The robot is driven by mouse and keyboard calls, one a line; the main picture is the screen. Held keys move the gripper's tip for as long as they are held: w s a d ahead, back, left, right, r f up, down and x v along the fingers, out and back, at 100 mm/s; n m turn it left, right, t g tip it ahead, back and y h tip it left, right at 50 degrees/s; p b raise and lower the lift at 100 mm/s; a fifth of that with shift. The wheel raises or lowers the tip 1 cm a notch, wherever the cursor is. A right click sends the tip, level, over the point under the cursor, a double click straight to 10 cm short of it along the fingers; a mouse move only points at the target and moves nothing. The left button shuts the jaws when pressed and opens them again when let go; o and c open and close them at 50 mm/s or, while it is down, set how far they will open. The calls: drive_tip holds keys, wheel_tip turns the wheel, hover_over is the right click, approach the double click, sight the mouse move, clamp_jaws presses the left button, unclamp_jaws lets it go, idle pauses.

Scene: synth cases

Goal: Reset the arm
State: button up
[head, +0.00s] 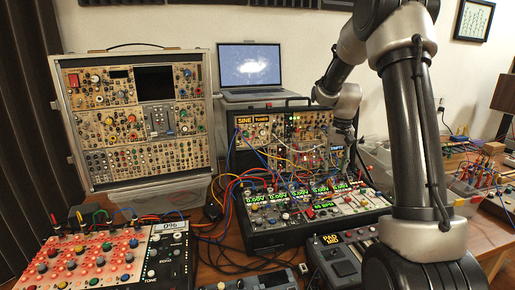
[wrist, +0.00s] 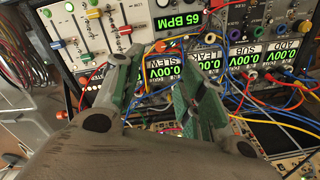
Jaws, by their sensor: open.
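My arm (head: 412,130) rises at the right of the head view and bends over toward the synth case in the middle. My gripper (head: 343,150) hangs in front of the right part of that case's upright panel, partly lost among cables. In the wrist view my gripper (wrist: 158,85) has its two green-padded fingers apart with nothing held between them. Behind the fingers are the panel's knobs, sliders, cables and lit green displays. I cannot tell whether a finger touches a cable or the panel.
The middle synth case (head: 300,243) has many patch cables looping over it. A large beige synth case (head: 140,185) stands left, a laptop (head: 249,70) behind. A red-lit panel (head: 95,262) and a small pad unit (head: 335,262) lie in front. Clear bins (head: 462,190) stand right.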

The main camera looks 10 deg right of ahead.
drive_tip(key=s+a+r+n+t, duration=0.1)
drive_tip(key=s+a+r, duration=0.2)
drive_tip(key=s, duration=0.7)
drive_tip(key=s+a+r+n+t, duration=0.1)
drive_tip(key=s+a+r, duration=0.3)
drive_tip(key=s, duration=0.6)
drive_tip(key=s+a+r+n+t, duration=0.2)
drive_tip(key=s+a+r+n, duration=0.1)
drive_tip(key=s+r, duration=0.4)
drive_tip(key=s, duration=0.3)
drive_tip(key=shift+s+a, duration=0.15)
drive_tip(key=shift+s, duration=0.15)
